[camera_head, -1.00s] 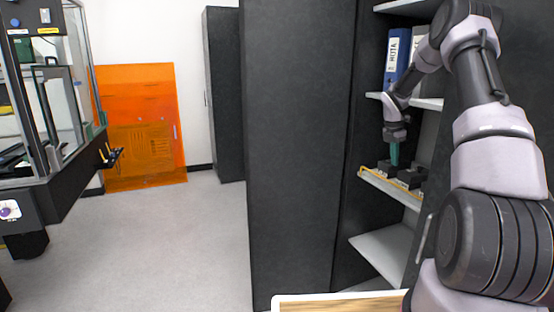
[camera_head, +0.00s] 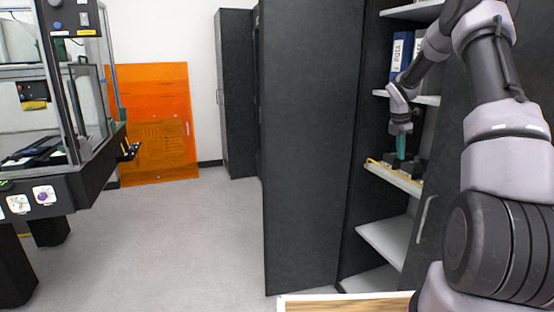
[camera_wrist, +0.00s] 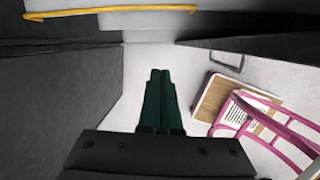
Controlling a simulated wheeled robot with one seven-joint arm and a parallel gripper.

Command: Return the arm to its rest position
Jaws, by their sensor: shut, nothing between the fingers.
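My arm (camera_head: 500,150) reaches from the right side of the head view into the open dark cabinet. My gripper (camera_head: 401,155) points down just above the middle shelf with the yellow edge (camera_head: 396,177). In the wrist view my gripper (camera_wrist: 160,73) shows its two green fingers together, with nothing between them. Dark blocks (camera_head: 410,167) sit on that shelf close to the fingers. Whether the fingertips touch anything is hard to tell in the head view.
A dark cabinet side (camera_head: 312,150) stands left of my arm. Blue binders (camera_head: 401,55) stand on the shelf above. An open cabinet door with a handle (camera_head: 422,218) is close to my arm. A pink-framed item (camera_wrist: 265,125) shows below. Grey floor (camera_head: 190,240) is clear at left.

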